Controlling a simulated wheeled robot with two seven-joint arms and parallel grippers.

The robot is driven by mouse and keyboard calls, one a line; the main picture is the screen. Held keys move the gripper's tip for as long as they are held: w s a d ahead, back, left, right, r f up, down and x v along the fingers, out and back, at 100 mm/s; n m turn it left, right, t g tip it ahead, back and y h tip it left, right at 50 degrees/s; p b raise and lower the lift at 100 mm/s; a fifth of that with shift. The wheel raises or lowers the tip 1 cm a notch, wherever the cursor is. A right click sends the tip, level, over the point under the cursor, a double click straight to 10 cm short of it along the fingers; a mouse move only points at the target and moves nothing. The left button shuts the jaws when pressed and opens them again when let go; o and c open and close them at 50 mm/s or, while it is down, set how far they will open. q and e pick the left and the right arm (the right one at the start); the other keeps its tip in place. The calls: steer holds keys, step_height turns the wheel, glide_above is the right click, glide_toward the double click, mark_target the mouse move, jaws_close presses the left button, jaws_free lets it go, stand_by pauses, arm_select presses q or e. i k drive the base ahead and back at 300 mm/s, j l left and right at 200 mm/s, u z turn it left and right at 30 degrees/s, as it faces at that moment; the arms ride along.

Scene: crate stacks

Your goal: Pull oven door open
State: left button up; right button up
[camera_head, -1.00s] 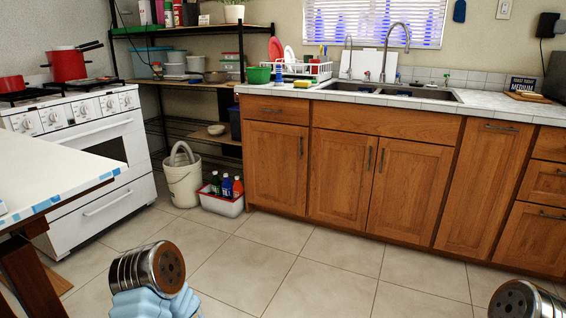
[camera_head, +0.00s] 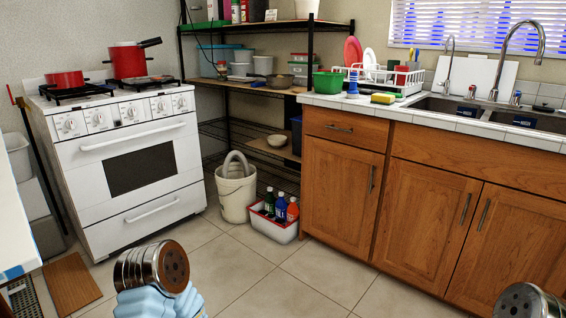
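The white oven (camera_head: 127,165) stands at the left against the back wall. Its door (camera_head: 166,165) is shut, with a dark window and a long white handle (camera_head: 130,137) along the top. A drawer with its own handle (camera_head: 152,210) is below the door. Parts of my two arms show at the bottom edge, the left one left of centre and the right one in the right corner. Both are well short of the oven and touch nothing. No gripper fingers can be made out on either arm.
A white table edge (camera_head: 14,225) is at the far left. A beige bucket (camera_head: 235,190) and a bottle crate (camera_head: 272,226) stand right of the oven. Wooden cabinets (camera_head: 336,190) fill the right. Red pots (camera_head: 128,61) sit on the stove.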

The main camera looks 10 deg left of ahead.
mark_target(142, 163)
steer(key=i+j+u, duration=0.1)
steer(key=i+u, duration=0.5)
steer(key=u, duration=0.15)
steer(key=i+u, duration=0.4)
steer(key=i+l+u, duration=0.15)
steer(key=u, duration=0.2)
steer(key=i+j, duration=0.1)
steer(key=i, duration=0.35)
steer(key=i+z, duration=0.1)
steer(key=i, duration=0.35)
steer(key=i+j, duration=0.15)
steer(key=i, duration=0.25)
steer(key=z, duration=0.05)
